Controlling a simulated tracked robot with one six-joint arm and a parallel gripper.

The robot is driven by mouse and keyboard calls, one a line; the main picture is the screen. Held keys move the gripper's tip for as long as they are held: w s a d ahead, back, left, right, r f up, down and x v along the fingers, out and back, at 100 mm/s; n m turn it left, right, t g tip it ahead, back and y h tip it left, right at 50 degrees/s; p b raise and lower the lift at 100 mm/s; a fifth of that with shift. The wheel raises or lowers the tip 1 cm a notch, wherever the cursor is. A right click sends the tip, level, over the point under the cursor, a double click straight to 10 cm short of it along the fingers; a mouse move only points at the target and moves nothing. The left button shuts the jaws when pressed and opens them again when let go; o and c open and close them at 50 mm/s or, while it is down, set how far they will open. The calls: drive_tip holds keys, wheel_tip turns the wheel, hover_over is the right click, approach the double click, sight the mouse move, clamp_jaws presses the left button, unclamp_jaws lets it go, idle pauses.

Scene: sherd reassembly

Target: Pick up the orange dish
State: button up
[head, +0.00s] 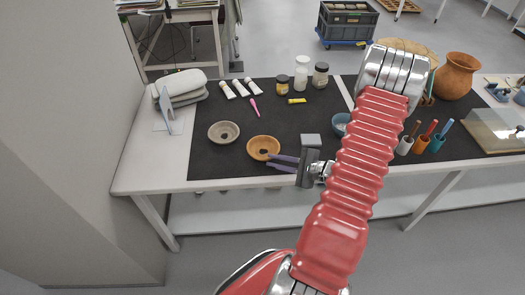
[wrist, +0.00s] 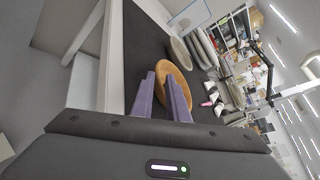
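The orange dish (head: 257,153) is a shallow round dish with a dark spot in its middle. It lies on the dark mat near the table's front edge. My gripper (head: 267,160) is low at the dish's lower right, its two purple fingers pointing left and spread apart. The upper fingertip overlaps the dish's near right rim in the head view. In the wrist view the dish (wrist: 173,72) shows just beyond and between the fingertips (wrist: 159,75), which partly hide it. I cannot tell whether a finger touches it. Nothing is visibly held.
A grey bowl (head: 224,132) sits just left of the dish on the mat (head: 215,165). Behind are white tubes (head: 228,90), a pink tool (head: 254,107) and jars (head: 301,73). A blue bowl (head: 340,124) is partly hidden by my arm. Grey cushions (head: 182,84) lie at left.

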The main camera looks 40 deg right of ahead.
drive_tip(key=shift+w+a, duration=0.1)
drive_tip(key=shift+w, duration=0.1)
drive_tip(key=shift+x, duration=2.55)
drive_tip(key=shift+a, duration=0.15)
drive_tip(key=shift+c, duration=0.6)
drive_tip(key=shift+s, duration=0.1)
clamp_jaws()
drive_tip(key=shift+r, duration=5)
drive_tip(key=shift+a, duration=0.1)
